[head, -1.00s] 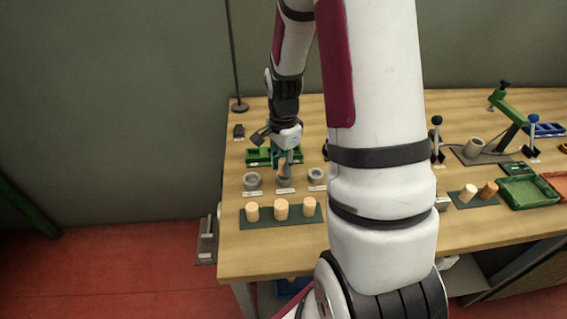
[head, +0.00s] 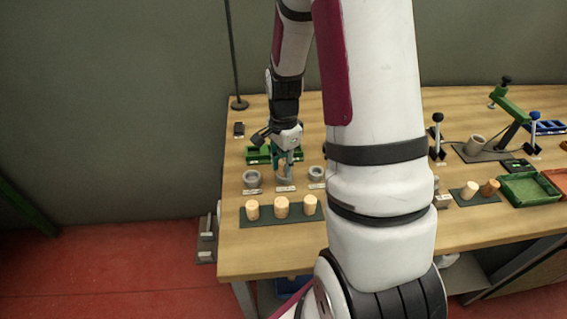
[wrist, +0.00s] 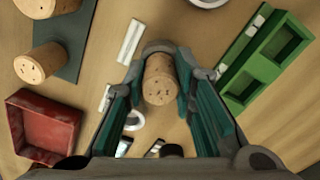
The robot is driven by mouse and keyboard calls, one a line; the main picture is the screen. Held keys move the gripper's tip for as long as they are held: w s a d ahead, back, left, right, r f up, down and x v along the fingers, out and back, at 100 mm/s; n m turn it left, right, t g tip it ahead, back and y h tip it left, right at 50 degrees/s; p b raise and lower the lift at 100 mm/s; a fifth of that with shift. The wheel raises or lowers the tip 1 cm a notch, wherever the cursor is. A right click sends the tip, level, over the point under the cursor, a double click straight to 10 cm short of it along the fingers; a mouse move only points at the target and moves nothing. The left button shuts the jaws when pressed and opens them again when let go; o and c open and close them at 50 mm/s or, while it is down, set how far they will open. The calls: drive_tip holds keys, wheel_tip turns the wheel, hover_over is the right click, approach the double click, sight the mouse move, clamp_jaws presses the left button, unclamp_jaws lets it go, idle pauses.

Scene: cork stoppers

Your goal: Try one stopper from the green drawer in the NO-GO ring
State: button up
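A cork stopper (wrist: 160,78) stands between the fingers of my gripper (wrist: 160,68) in the wrist view. The fingers look spread, with a small gap beside the cork. Grey of the middle ring (wrist: 158,46) shows at the cork's far end; how deep the cork sits in it is hard to tell. In the head view my gripper (head: 287,160) is low over the middle of the ring row, around the cork (head: 283,173). The green drawer (head: 257,155) lies behind; its compartments look empty in the wrist view (wrist: 268,58). The ring labels are unreadable.
Grey rings stand left (head: 252,178) and right (head: 317,174) of my gripper. Three corks stand on a dark mat (head: 270,221) in front. A red tray (wrist: 42,125) shows in the wrist view. A green tray (head: 530,190) and clamps stand right. My arm hides the table's middle.

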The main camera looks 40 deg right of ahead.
sight(283, 162)
drive_tip(key=o, duration=0.5)
drive_tip(key=shift+o, duration=0.2)
wheel_tip(283, 162, up, 12)
idle(0.9)
drive_tip(key=s+a+r+n+t, duration=0.2)
drive_tip(key=s+a+r+n, duration=0.3)
drive_tip(key=a+r+n, duration=0.4)
drive_tip(key=s+a+r+n+t, duration=0.2)
drive_tip(key=s+a+r+n, duration=0.2)
drive_tip(key=s+a+n, duration=0.4)
drive_tip(key=s+n, duration=0.2)
drive_tip(key=s, duration=0.1)
drive_tip(key=shift+a+r+t, duration=0.3)
drive_tip(key=shift+t, duration=0.1)
